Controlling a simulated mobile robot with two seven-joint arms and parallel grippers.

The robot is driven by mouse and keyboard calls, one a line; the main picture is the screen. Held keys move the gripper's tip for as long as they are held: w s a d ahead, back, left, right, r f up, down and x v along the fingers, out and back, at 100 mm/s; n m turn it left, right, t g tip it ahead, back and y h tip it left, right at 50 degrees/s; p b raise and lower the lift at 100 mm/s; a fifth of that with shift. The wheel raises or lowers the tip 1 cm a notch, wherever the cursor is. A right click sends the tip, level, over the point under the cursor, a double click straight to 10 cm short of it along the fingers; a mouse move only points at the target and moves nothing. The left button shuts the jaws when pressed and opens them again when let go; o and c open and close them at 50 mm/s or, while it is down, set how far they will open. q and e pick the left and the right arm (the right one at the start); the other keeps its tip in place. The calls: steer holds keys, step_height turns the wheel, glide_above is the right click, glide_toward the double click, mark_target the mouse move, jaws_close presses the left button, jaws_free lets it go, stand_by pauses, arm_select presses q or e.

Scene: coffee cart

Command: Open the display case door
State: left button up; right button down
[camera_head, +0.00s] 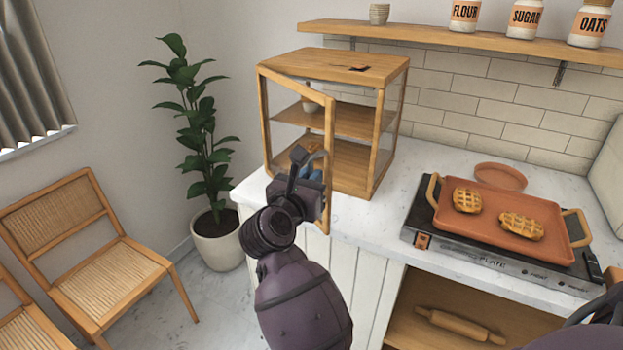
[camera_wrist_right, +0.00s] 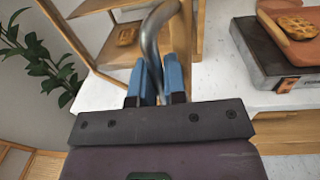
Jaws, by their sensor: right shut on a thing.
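The wooden display case (camera_head: 335,64) stands on the white counter. Its framed door (camera_head: 329,130) is partly open, hinged at the left, its free edge swung out from the case's right front post. My right gripper (camera_head: 312,178) is at the lower part of that free edge. In the right wrist view my right gripper (camera_wrist_right: 154,82) has its blue fingers on either side of a curved grey metal handle (camera_wrist_right: 150,45), shut on it. The handle is largely hidden in the head view. My left gripper is not in view.
A hot plate (camera_head: 500,262) with an orange tray (camera_head: 545,212) of waffles stands right of the case. A potted plant (camera_head: 215,240) and a chair (camera_head: 110,270) are at the left. A shelf (camera_head: 470,42) with jars hangs above. A pastry (camera_wrist_right: 127,36) lies inside the case.

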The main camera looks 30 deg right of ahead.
steer(key=shift+r, duration=0.1)
steer(key=c, duration=1.2)
jaws_free()
steer(key=shift+d, duration=0.1)
